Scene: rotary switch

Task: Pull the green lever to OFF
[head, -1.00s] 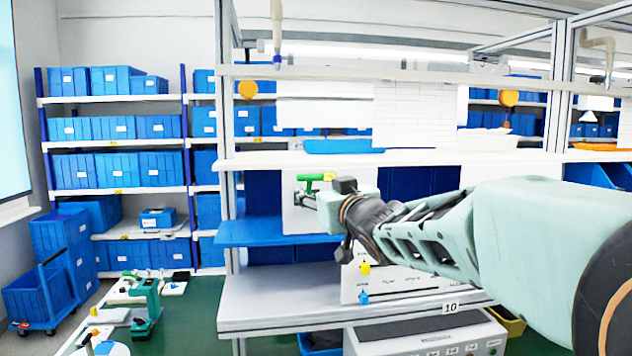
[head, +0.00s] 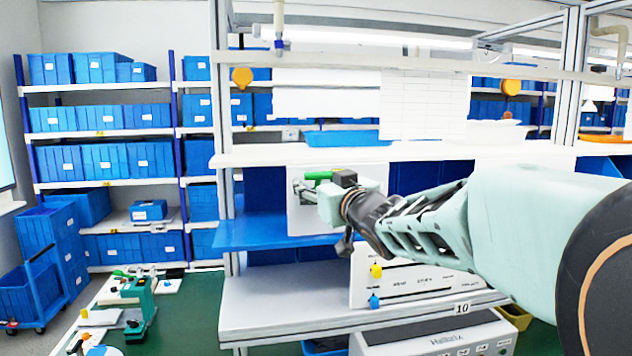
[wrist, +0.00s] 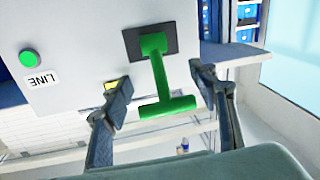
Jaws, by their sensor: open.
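The green lever (wrist: 160,80) is a T-shaped handle on a dark mounting plate (wrist: 149,41), fixed to a pale panel (wrist: 75,30). In the head view the green lever (head: 318,175) shows partly, at the left end of my arm. My gripper (wrist: 162,88) is open in the wrist view, with one finger on each side of the lever. A gap shows between the lever and each finger, and I see no contact. In the head view my gripper (head: 308,190) is in front of the panel, and its fingers partly overlap the lever.
A white shelf (head: 390,154) runs above the panel, and a blue shelf (head: 265,234) lies below. Blue bins (head: 100,68) stand on racks at left.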

